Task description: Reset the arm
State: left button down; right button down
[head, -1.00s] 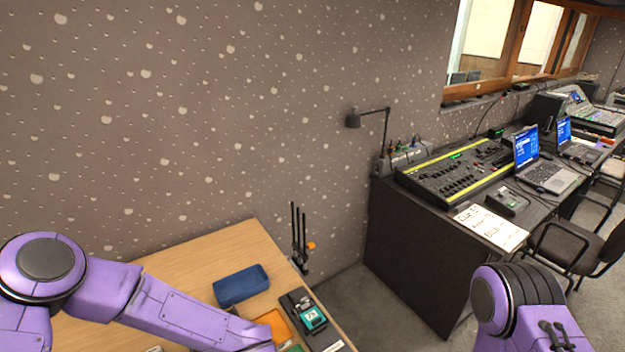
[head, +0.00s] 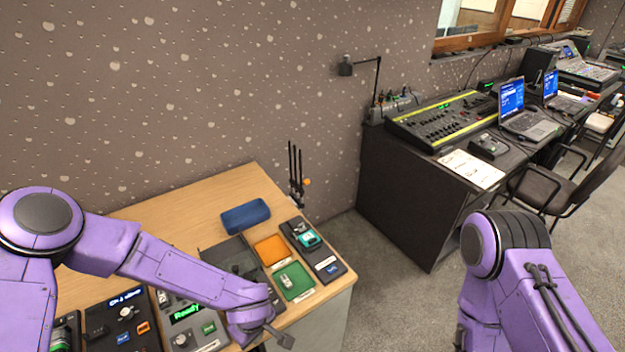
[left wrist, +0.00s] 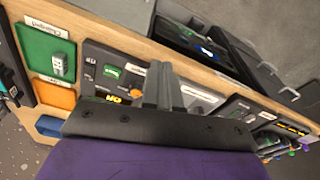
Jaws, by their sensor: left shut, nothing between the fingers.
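My left gripper (head: 270,333) is at the near edge of the wooden table (head: 165,213), its arm reaching in from the left across the equipment. In the left wrist view the gripper's two fingers (left wrist: 160,85) are together with nothing between them, over a dark control panel (left wrist: 110,72). My right arm (head: 510,270) hangs at the lower right, beyond the table's right side. Its gripper is outside the frame.
The table holds a blue case (head: 245,215), an orange tray (head: 271,250), a green tray (head: 294,281) with a small device, a black device (head: 312,248) and several control panels (head: 120,318). A dark desk (head: 400,195) with a fader console (head: 440,118) and laptops stands right.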

pick_arm(q)
jog(key=s+a+f+m+t+y+b, duration=0.2)
jog(key=s+a+f+m+b, duration=0.1)
jog(key=s+a+f+b, duration=0.8)
jog(key=s+a+f, duration=0.5)
jog(key=s+f, duration=0.2)
jog(key=shift+s+a+f+b, duration=0.15)
jog(key=shift+s+a+b, duration=0.2)
jog(key=shift+b, duration=0.05)
